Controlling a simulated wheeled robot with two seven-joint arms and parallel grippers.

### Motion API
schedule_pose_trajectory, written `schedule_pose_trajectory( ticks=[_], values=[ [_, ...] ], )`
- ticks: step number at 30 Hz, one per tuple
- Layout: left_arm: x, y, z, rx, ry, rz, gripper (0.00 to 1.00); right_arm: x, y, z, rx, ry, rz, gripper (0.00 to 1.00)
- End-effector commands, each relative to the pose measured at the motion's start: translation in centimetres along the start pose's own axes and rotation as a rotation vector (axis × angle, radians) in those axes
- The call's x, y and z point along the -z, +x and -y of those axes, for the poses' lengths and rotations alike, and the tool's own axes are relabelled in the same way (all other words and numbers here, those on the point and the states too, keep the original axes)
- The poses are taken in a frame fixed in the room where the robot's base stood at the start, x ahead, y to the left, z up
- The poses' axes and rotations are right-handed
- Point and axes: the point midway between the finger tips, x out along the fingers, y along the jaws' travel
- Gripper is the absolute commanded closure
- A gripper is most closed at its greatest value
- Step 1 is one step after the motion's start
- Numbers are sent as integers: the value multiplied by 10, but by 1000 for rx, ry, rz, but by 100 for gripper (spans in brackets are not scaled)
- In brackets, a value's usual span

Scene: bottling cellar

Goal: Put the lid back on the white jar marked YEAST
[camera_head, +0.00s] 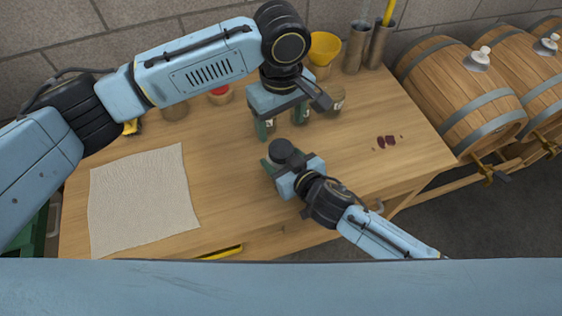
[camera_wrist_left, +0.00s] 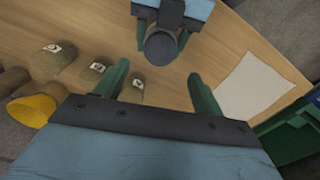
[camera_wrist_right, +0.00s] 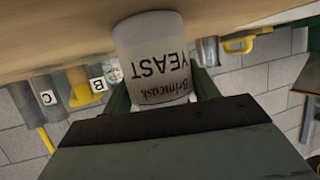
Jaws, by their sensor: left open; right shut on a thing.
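The white jar marked YEAST (camera_wrist_right: 152,52) is between the fingers of my right gripper (camera_wrist_right: 162,88), which is shut on it. In the right wrist view its lettering is upside down and its upper end is hidden by the gripper. I cannot tell whether this is a lid or the jar's mouth. My left gripper (camera_head: 282,123) is open and empty, farther back over the table.
A pale cloth (camera_head: 140,195) lies at left on the table (camera_head: 235,190). Several tan jars (camera_wrist_left: 55,60) and a yellow funnel (camera_head: 323,48) stand at the back. Dark red bits (camera_head: 387,141) lie at right. Barrels (camera_head: 455,90) stand beyond the right edge.

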Motion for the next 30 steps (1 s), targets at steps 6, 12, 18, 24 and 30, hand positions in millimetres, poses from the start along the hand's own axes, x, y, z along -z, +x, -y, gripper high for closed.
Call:
schedule_pose_trajectory(
  ticks=[6,12,18,24,30],
  values=[
    [0,0,0,1,-125,1,31,0,0,0,0,0,1,100],
    [0,0,0,1,-134,1,31,0,0,0,0,0,1,100],
    [0,2,0,2,-133,1,31,0,0,0,0,0,1,100],
    [0,24,1,4,-132,1,31,0,0,0,0,0,1,100],
    [0,56,1,4,-133,1,31,0,0,0,0,0,1,100]
  ],
)
